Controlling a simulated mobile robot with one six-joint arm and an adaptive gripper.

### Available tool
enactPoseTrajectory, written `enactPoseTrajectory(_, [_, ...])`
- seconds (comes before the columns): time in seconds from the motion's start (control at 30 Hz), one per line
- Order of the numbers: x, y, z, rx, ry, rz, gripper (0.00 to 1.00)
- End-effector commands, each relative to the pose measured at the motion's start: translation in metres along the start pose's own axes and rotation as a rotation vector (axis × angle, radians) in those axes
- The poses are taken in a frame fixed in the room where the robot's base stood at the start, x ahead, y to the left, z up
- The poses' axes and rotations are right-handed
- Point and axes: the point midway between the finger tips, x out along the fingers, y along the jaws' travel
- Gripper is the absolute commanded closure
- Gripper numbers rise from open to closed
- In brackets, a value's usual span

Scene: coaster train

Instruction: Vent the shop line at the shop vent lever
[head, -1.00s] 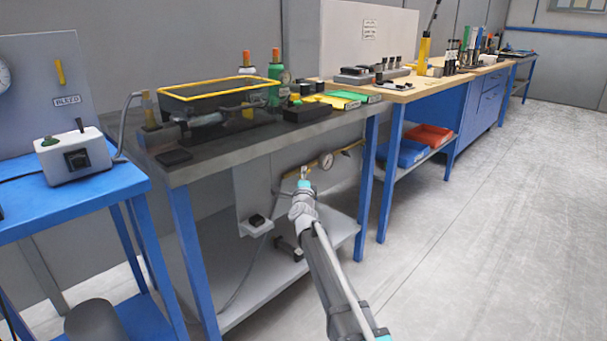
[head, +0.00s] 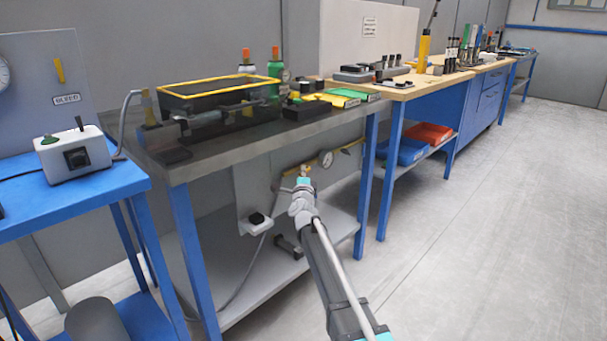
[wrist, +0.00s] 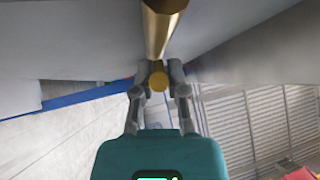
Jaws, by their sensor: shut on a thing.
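A brass rod (wrist: 162,25) runs from there to the top of the picture. I take this part as the shop vent lever, but no label on it is readable. In the head view my arm and gripper hide most of it.
The dark bench top (head: 225,145) is above the gripper, with a lower shelf (head: 270,285) beneath. A blue table leg (head: 367,190) stands to the right. The floor (head: 480,240) at the right is clear.

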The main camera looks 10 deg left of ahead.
Motion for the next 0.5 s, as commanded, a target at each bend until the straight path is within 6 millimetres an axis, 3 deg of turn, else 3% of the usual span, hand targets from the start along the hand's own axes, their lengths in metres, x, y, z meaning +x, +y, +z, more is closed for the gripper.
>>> enactPoseTrajectory(0.5, [-0.0002,0.0052,0.0,-0.056,-0.016,-0.056,1.0])
